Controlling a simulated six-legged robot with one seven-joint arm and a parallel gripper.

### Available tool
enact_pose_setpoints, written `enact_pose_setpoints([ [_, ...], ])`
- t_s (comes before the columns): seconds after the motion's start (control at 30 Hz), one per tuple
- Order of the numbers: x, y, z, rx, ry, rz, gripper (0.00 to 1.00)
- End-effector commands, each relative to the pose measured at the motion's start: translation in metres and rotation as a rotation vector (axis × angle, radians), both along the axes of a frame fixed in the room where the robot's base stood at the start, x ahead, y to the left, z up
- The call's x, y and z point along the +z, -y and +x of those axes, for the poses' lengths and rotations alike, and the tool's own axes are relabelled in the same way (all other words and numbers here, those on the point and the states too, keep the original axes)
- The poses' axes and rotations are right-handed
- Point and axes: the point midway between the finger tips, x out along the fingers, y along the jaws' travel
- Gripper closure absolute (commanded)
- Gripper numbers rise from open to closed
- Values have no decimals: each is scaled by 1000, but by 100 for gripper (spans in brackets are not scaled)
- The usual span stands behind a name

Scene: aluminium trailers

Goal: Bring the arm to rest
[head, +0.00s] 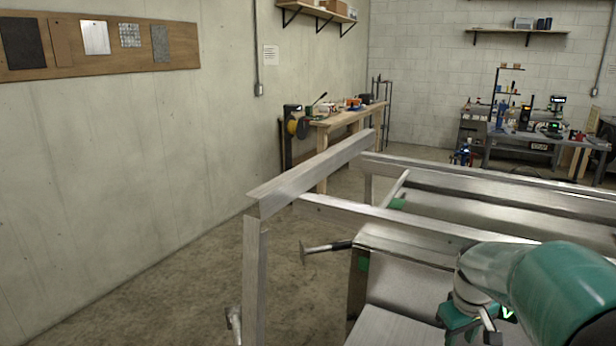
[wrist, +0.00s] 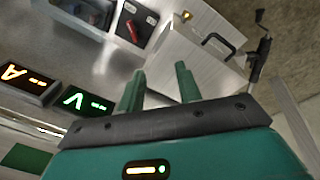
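My arm reaches in from the lower right of the head view, over the aluminium trailer (head: 400,221). My gripper (wrist: 160,86) shows in the wrist view with its two green fingers apart and nothing between them. In the head view the arm's end points down at the lower right, and its fingers cannot be made out clearly. Below the gripper in the wrist view is a metal surface with a box bearing a black handle (wrist: 216,42).
In the wrist view, lit panels marked A (wrist: 22,80) and V (wrist: 82,103) are at left, and a dark case (wrist: 136,24) holds something red. In the head view, trailer rails surround the arm's end.

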Motion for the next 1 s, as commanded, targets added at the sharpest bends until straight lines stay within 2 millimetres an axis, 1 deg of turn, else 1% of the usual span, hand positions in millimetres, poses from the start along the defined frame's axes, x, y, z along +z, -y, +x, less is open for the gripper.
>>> enact_pose_setpoints([
  [0.03,16,-20,-6,-1,29,-14,65],
  [0.1,31,-44,-15,-14,63,-21,65],
  [0.17,42,-63,-24,-25,93,-25,65],
  [0.2,50,-76,-31,-32,116,-26,65],
  [0.3,65,-106,-50,-50,171,-17,65],
  [0.43,80,-140,-78,-72,245,9,65],
  [0.5,85,-158,-93,-81,283,32,65],
  [0.6,89,-178,-116,-96,334,72,65],
  [0.7,90,-192,-133,-108,370,112,65],
  [0.8,89,-200,-144,-116,391,138,65],
  [0.9,88,-203,-149,-120,398,150,65],
  [1.0,88,-203,-149,-121,398,150,65],
])
